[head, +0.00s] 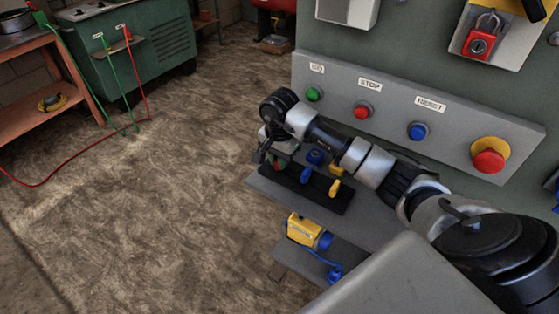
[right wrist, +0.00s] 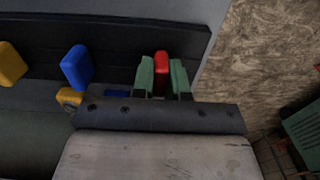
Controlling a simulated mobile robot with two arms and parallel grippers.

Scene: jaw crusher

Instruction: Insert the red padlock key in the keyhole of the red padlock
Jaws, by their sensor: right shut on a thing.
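The red padlock (head: 479,46) hangs at the upper right of the head view, on a pale plate, with its keyhole facing out. The red key (right wrist: 161,67) stands at the black rack (head: 318,197), at the end beside the blue key (head: 315,156) and the yellow key (head: 335,187). My right gripper (head: 275,160) is at that end of the rack. In the right wrist view its green fingers (right wrist: 162,78) are shut on the red key's head, one on each side. The key's lower part is hidden. My left gripper is not in view.
A grey panel with green (head: 313,94), red (head: 362,111) and blue buttons (head: 417,131) and a large red emergency button (head: 488,160) rises behind my right arm. A yellow-and-blue device (head: 306,231) sits on a lower ledge. The floor at left is open.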

